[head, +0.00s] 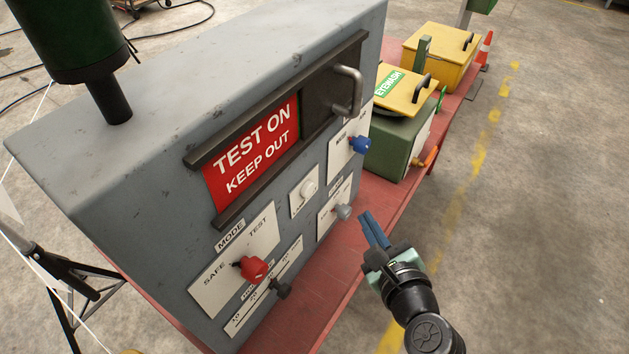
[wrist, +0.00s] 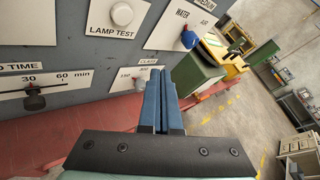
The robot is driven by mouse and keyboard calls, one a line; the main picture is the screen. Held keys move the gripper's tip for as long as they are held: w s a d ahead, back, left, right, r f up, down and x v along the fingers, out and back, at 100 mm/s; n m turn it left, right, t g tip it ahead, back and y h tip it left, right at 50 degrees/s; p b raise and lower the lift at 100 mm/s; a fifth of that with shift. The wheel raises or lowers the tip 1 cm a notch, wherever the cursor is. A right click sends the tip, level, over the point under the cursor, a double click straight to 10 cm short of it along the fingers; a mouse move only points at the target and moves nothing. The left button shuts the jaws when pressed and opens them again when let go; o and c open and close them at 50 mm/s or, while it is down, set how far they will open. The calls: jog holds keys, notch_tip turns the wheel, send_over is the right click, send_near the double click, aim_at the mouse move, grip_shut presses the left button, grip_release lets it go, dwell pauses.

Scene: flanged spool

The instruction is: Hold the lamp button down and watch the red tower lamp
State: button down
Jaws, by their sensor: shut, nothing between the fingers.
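The lamp button is a round white button (head: 308,188) on a white plate on the front of the grey panel. In the wrist view the button (wrist: 122,14), above its LAMP TEST label, sits near the top edge. My gripper (head: 374,230) has its blue fingers together and empty, in front of the panel, right of and below the button and apart from it. In the wrist view the fingers (wrist: 162,98) point toward the panel near the class knob. A dark green cylinder (head: 75,40) on a black post stands on the panel top, cut off above; no red lamp shows.
Near the button are a red mode knob (head: 253,268), a grey class knob (head: 342,211), a blue medium knob (head: 359,144) and a black hold-time slider (head: 281,288). A barred handle (head: 347,92) juts out above. A green eyewash box (head: 398,137) stands at the right.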

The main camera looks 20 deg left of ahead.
aim_at(308, 190)
jog(key=shift+a, duration=0.1)
jog(key=w+a+p, duration=0.1)
jog(key=a, duration=0.7)
jog(key=shift+w+a, duration=0.25)
jog(key=shift+w, duration=0.1)
dwell(1.9)
jog(key=shift+w+a+p, duration=0.1)
jog(key=shift+a+p, duration=0.3)
jog(key=shift+p, duration=0.1)
jog(key=shift+a+p, duration=0.35)
jog(key=shift+a, duration=0.2)
dwell(1.8)
jog(key=shift+d, duration=0.15)
dwell(0.9)
jog(key=shift+d, duration=0.8)
